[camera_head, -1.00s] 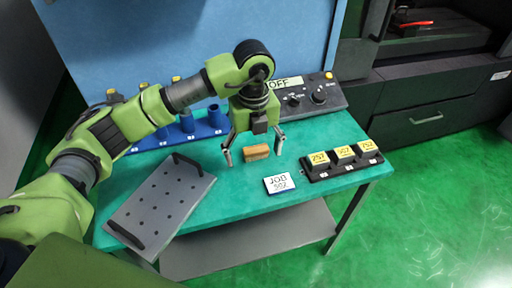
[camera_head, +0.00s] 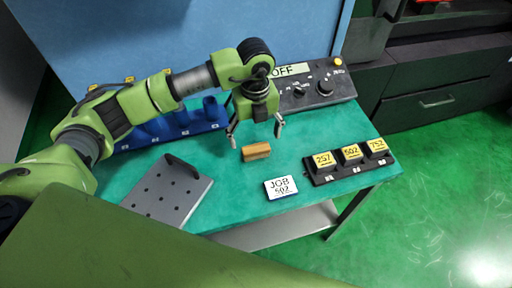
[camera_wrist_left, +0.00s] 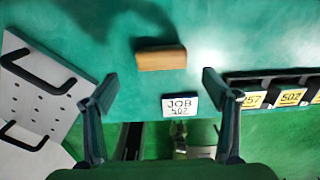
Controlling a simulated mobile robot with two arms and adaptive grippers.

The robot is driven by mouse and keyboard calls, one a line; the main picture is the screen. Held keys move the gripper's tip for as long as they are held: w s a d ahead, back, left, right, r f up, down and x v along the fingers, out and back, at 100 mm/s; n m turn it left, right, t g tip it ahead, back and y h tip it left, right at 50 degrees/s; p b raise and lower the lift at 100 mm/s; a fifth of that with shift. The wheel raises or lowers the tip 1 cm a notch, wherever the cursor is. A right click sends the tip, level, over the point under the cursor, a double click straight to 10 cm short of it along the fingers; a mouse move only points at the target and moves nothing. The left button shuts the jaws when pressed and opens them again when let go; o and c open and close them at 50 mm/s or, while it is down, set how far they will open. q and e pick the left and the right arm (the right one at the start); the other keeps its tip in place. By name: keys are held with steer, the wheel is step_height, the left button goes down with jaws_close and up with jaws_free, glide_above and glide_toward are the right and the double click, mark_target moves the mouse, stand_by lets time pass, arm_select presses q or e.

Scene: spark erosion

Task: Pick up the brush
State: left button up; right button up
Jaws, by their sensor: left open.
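The brush (camera_head: 256,151) is a small brown block lying on the green table top. In the left wrist view the brush (camera_wrist_left: 161,58) lies beyond the gap between my fingers, a little above centre. My left gripper (camera_head: 255,133) is open and empty, with its fingers apart above and behind the brush in the head view. In the left wrist view its two fingers (camera_wrist_left: 156,90) stand wide apart and do not touch the brush. My right gripper is not in view.
A white JOB 502 card (camera_head: 280,187) lies in front of the brush. A black holder (camera_head: 340,174) with yellow-labelled blocks stands right. A grey perforated plate (camera_head: 152,200) with handles lies left. Behind are a blue rack (camera_head: 160,131) and a control panel (camera_head: 341,92) reading OFF.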

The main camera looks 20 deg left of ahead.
mark_target(256, 148)
arm_select(q)
step_height(256, 148, down, 2)
steer(key=shift+w+f, duration=0.1)
steer(key=shift+w, duration=0.05)
steer(key=shift+w+a+f, duration=0.1)
steer(key=shift+w+f, duration=0.05)
steer(key=shift+f, duration=0.15)
step_height(256, 148, down, 4)
steer(key=p, duration=0.2)
steer(key=shift+p, duration=0.4)
steer(key=shift+f, duration=0.5)
steer(key=c, duration=1.3)
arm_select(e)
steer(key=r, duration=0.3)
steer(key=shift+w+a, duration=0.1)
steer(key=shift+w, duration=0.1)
